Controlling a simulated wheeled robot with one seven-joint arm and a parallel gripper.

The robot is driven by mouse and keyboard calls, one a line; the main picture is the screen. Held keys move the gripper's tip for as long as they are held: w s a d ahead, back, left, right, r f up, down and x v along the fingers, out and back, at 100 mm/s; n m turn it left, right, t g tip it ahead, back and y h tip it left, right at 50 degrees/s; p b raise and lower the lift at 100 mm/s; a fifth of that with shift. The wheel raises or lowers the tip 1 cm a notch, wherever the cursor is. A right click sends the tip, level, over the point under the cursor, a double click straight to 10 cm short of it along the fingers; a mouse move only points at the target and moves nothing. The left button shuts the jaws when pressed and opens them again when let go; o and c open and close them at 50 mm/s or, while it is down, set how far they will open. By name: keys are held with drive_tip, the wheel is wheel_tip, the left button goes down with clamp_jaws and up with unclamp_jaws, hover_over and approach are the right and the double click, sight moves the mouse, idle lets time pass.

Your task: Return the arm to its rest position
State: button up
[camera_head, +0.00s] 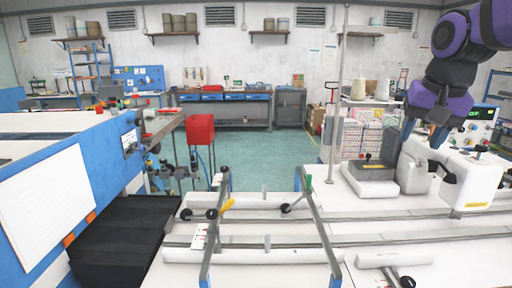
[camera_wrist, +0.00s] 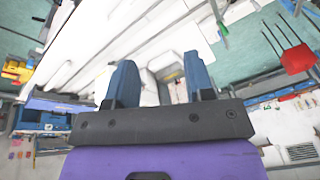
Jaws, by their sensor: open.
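My arm, purple and dark grey, shows at the upper right of the head view. My gripper (camera_head: 438,118) hangs at the arm's lower end, in front of the white sewing machine (camera_head: 475,178); I cannot tell from this view how far apart they are. In the wrist view, the two blue fingers of my gripper (camera_wrist: 160,85) stand wide apart with nothing between them. White machine parts and the table show beyond the fingers.
A white worktable (camera_head: 440,265) with metal rails and clamps fills the lower right. A blue machine (camera_head: 110,150) stands at left. Green floor (camera_head: 265,150) is clear in the middle. A thread stand with cones (camera_head: 358,89) is left of my arm.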

drive_tip(key=s+f+n+t, duration=0.1)
drive_tip(key=s+f+n, duration=0.1)
drive_tip(key=s, duration=0.6)
drive_tip(key=s+a+f+n+t, duration=0.1)
drive_tip(key=s+f+n, duration=0.2)
drive_tip(key=s, duration=0.6)
drive_tip(key=shift+a, duration=0.2)
